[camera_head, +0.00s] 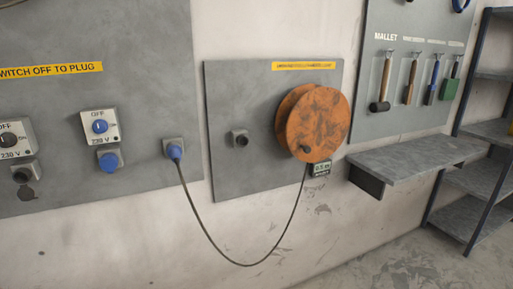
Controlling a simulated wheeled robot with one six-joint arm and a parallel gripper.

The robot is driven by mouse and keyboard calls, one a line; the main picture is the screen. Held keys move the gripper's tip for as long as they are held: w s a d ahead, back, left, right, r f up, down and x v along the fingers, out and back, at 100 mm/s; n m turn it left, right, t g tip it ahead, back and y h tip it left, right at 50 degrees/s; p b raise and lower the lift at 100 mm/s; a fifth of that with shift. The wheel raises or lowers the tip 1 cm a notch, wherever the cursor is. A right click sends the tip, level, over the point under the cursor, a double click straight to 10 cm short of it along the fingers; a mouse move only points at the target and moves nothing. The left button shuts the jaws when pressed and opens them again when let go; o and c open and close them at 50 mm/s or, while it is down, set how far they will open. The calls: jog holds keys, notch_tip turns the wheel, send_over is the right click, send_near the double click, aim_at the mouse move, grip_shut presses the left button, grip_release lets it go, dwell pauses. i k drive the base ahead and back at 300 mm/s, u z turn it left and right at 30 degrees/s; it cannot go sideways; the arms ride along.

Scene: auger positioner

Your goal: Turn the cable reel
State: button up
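The cable reel (318,118) is an orange, dark-scuffed disc with a second flange behind it, mounted on a grey wall panel (238,172). A small dark knob (305,149) shows low on its front face. A dark cable (238,264) hangs from near the reel's lower edge in a loop. Its other end goes to a blue plug (174,151) seated at a socket on the left panel. A small counter box (321,168) with a light display sits just below the reel; its digits are too small to read surely. My gripper is not in view.
A grey shelf (420,150) juts from the wall right of the reel, below a tool board with a mallet (381,106) and other hung tools. A rack (480,180) stands far right. Switches, including a blue one (100,127), are at left. Floor (400,255) at lower right looks clear.

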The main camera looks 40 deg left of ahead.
aim_at(313, 121)
jog(key=u, duration=0.95)
jog(key=i, duration=0.8)
jog(key=u, duration=0.7)
